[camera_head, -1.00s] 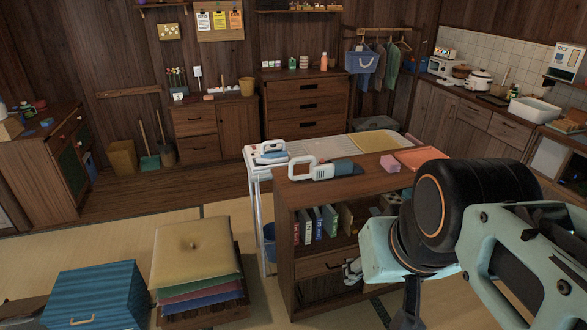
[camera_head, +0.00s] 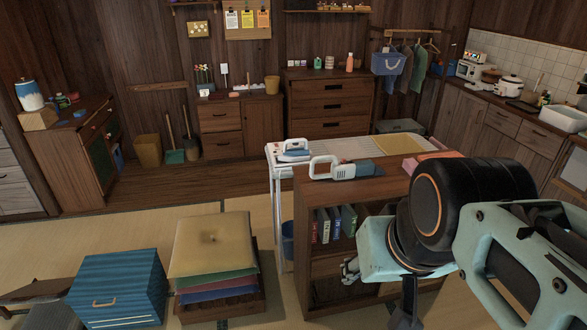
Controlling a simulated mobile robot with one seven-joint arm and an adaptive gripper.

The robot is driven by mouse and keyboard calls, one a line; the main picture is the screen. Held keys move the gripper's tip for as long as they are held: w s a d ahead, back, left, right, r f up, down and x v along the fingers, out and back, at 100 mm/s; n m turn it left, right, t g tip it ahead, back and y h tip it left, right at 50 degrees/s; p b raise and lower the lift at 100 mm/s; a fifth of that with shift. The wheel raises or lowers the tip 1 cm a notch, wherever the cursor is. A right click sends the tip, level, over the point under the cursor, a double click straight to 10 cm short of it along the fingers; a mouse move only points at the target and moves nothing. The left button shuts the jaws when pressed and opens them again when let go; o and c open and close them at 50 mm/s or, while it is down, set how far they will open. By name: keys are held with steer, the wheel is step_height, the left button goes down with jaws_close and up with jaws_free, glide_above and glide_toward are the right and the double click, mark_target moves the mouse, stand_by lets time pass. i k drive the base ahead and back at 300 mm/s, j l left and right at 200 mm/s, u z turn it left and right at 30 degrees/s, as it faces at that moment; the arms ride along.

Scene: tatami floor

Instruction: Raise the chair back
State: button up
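At the lower left edge lies a low, dark brown and grey piece (camera_head: 38,292), cut off by the frame. It may be the floor chair, lying low and flat, but I cannot tell for certain. No upright chair back shows. My arm fills the right side, and the tip of my gripper (camera_head: 350,270) shows only as a small grey part in front of the shelf, mostly hidden behind my wrist. It is far to the right of the low piece. Whether its fingers are open or shut does not show.
A blue striped box (camera_head: 120,290) and a stack of cushions (camera_head: 212,245) stand between the low piece and my arm. A wooden shelf (camera_head: 306,255) is close by my arm, with a white ironing table (camera_head: 278,200) behind. Tatami floor (camera_head: 100,232) is clear behind the box.

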mark_target(51, 291)
steer(key=k+l+u, duration=0.1)
steer(key=l+u, duration=0.2)
steer(key=l, duration=0.55)
steer(key=u, duration=2.05)
steer(key=i, duration=2.1)
